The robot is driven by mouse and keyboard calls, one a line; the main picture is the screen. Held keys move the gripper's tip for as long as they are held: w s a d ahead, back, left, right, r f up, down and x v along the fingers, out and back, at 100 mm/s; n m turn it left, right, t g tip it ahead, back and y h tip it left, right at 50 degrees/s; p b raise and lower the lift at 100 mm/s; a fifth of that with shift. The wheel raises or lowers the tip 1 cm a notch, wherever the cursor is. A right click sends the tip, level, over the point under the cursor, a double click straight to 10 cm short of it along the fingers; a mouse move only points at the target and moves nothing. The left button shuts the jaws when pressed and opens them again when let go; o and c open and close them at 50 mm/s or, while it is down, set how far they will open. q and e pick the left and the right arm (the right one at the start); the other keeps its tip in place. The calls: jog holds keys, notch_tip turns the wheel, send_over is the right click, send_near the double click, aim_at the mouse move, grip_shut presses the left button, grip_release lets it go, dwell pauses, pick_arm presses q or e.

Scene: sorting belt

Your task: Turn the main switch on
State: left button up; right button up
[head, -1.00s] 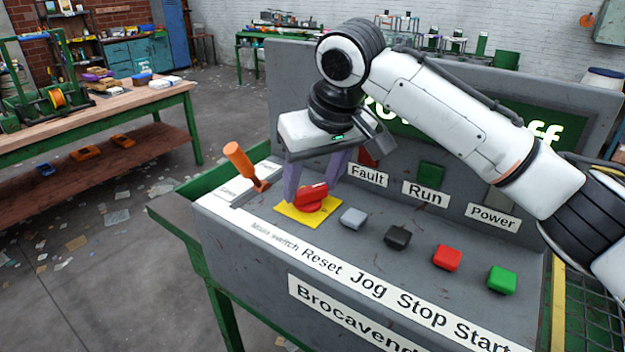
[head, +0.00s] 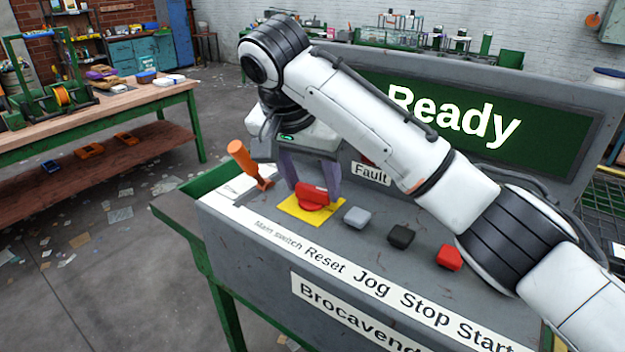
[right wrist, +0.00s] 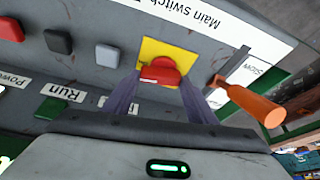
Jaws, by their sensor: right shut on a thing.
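The main switch is a red rotary knob (head: 314,194) on a yellow plate (head: 295,209), at the left of the grey control panel (head: 250,217). My right gripper (head: 308,190) reaches down to it with its two purple fingers on either side, shut on the knob. The right wrist view shows the red knob (right wrist: 160,71) between the fingertips (right wrist: 158,82). The large screen (head: 480,115) reads "Ready" in white on green. My left gripper is in neither view now.
An orange-handled lever (head: 243,158) stands just left of the switch. Grey (head: 357,217), black (head: 401,236) and red (head: 449,257) buttons sit to the right. My right arm hides the green button and part of the lamps. A wooden workbench (head: 120,105) stands at far left.

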jog(key=shift+m+h, duration=0.5)
jog(key=shift+m, duration=0.6)
jog(key=o, duration=1.1)
jog(key=shift+c, duration=0.2)
jog(key=v, duration=1)
jog(key=shift+r, duration=0.25)
jog(key=shift+w, duration=0.1)
